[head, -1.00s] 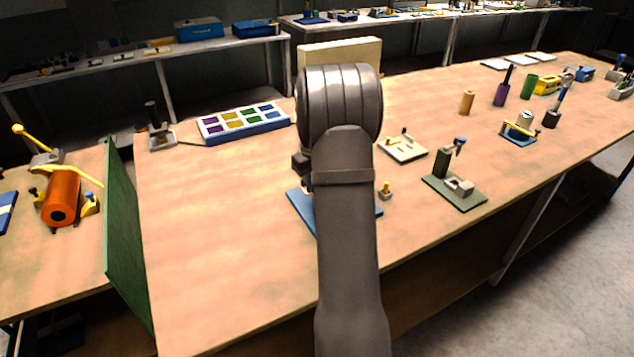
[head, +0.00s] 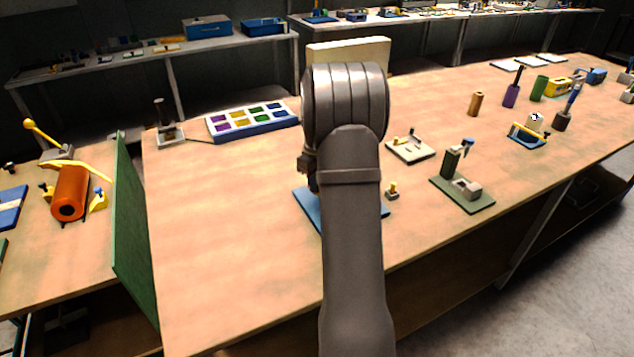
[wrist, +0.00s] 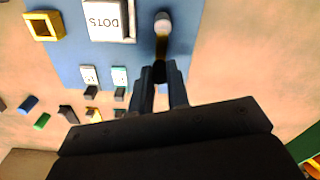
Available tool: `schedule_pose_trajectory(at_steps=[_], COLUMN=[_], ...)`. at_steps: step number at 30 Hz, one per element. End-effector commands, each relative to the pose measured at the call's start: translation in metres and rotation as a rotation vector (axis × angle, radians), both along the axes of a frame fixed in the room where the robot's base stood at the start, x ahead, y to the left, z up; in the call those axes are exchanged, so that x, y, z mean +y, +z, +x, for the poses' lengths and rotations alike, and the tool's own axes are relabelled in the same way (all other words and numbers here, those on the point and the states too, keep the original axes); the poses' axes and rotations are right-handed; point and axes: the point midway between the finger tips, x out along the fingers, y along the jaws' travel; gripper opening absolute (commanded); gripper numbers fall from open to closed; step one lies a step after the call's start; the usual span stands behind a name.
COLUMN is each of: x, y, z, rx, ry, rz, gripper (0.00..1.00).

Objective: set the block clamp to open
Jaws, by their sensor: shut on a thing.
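A blue base plate (wrist: 72,40) lies under my gripper in the wrist view. It bears a white block marked DOTS (wrist: 107,18) and a lever with a pale round knob (wrist: 163,20) and a brass-coloured stem. I take this to be the block clamp. My gripper (wrist: 160,75) is shut on the dark end of the lever, right of the block. Two small labels (wrist: 89,75) sit on the plate's edge; their marks are too small to read. In the head view my arm hides most of the blue plate (head: 305,206) and the gripper's fingertips.
A yellow square frame (wrist: 43,25) lies at the plate's left in the wrist view. Several small blocks lie near its lower edge. In the head view a small brass-coloured piece (head: 392,191) and a green-based fixture (head: 463,190) stand right of my arm.

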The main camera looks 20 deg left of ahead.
Motion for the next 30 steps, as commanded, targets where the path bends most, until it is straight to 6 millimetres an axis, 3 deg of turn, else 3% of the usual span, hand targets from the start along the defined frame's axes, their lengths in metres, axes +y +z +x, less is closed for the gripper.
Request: schedule_pose_trajectory(at_steps=[1,4,16,20,30], x=[0.001,0.001,0.000,0.001,0.001], y=[0.001,0.000,0.010,0.033,0.117], z=[0.000,0.000,0.000,0.001,0.000], rx=[-0.001,0.000,0.000,-0.004,-0.004], ry=[0.001,0.000,-0.001,-0.001,0.000], rz=[0.002,0.001,0.001,0.002,0.003], gripper=[0.21,0.37,0.37,0.37,0.37])
